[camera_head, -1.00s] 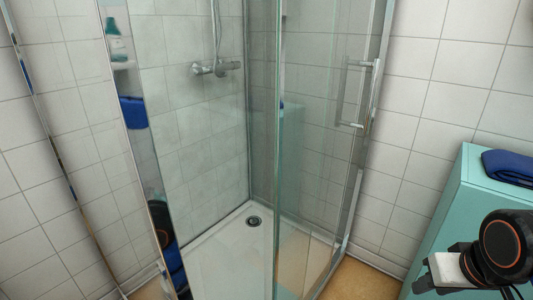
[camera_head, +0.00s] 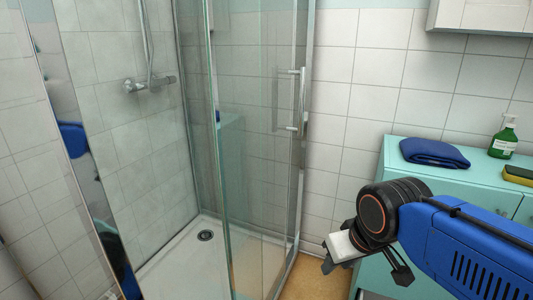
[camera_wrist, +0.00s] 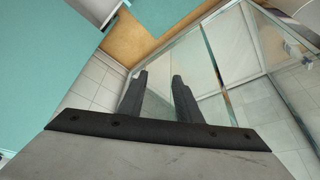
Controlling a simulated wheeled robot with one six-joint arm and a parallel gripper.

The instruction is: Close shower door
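The shower door (camera_head: 255,170) is a clear glass panel with a chrome edge, standing open at an angle. A gap to the left of it shows the white shower tray (camera_head: 180,258). Its upright chrome handle (camera_head: 302,100) is near the panel's right edge. My gripper (camera_head: 365,270) is to the right of the door and below handle height, apart from the handle. In the wrist view, my gripper's two dark fingers (camera_wrist: 156,78) are spread with nothing between them. Shower glass (camera_wrist: 235,45) shows beyond them, to the right; the handle is not clearly seen there.
A turquoise cabinet (camera_head: 372,225) stands at the right, with a folded blue towel (camera_head: 433,152), a green soap bottle (camera_head: 503,140) and a sponge (camera_head: 519,175) on top. A wall cabinet (camera_head: 485,15) hangs above. A strip of tan floor (camera_head: 305,278) is free between door and cabinet.

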